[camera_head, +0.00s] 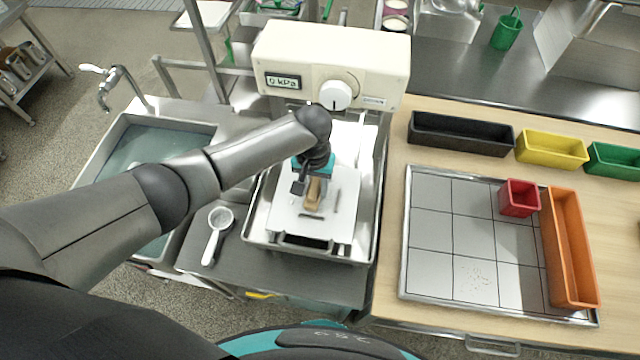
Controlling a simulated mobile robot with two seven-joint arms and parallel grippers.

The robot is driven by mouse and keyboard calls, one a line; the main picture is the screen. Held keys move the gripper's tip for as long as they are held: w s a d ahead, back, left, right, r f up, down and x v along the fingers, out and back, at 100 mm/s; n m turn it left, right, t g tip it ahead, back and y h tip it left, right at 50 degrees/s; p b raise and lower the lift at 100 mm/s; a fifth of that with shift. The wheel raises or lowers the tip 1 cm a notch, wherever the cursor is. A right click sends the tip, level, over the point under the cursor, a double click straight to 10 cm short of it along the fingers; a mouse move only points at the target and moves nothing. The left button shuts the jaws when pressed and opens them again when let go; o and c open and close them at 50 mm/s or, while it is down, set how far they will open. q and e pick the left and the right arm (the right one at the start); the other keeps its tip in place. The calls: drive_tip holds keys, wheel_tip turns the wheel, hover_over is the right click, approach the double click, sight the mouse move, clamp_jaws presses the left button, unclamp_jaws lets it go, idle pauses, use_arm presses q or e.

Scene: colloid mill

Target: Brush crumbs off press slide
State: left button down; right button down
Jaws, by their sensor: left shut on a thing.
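My left gripper (312,184) points down over the middle of the press and is shut on a small tan wooden-looking brush (314,194). Much of the brush is hidden by the gripper and wrist, and I cannot tell whether its bristles touch the plate. Under it is the press slide, a white plate (345,215) lying in a metal tray (369,235) below the cream press head (300,48), whose display reads 0 kPa. Thin dark marks show on the plate near the brush; I cannot tell whether they are crumbs. My right gripper is out of view.
A sink (110,150) and a white strainer or scoop (215,235) are at left. At right, a gridded tray (430,255) bears dark specks, a red bin (519,199) and an orange bin (570,250). Black (460,134), yellow (551,149) and green (612,160) bins stand behind.

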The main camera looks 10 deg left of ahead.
use_arm(q)
drive_tip(key=shift+a+f+p, duration=0.1)
drive_tip(key=shift+a+p, duration=0.55)
drive_tip(key=shift+a, duration=1.1)
drive_tip(key=shift+w+a, duration=0.1)
drive_tip(key=shift+a, duration=0.05)
drive_tip(key=shift+w+f+b, duration=0.1)
drive_tip(key=shift+w+b, duration=0.3)
drive_tip(key=shift+w, duration=0.15)
drive_tip(key=shift+d, duration=0.85)
drive_tip(key=shift+s+d+f, duration=0.15)
drive_tip(key=shift+s+d, duration=0.05)
drive_tip(key=shift+d, duration=0.6)
drive_tip(key=shift+s+d+f, duration=0.1)
drive_tip(key=shift+s+d, duration=0.05)
drive_tip(key=shift+d, duration=0.6)
drive_tip(key=shift+d+r, duration=0.1)
drive_tip(key=shift+d, duration=1.65)
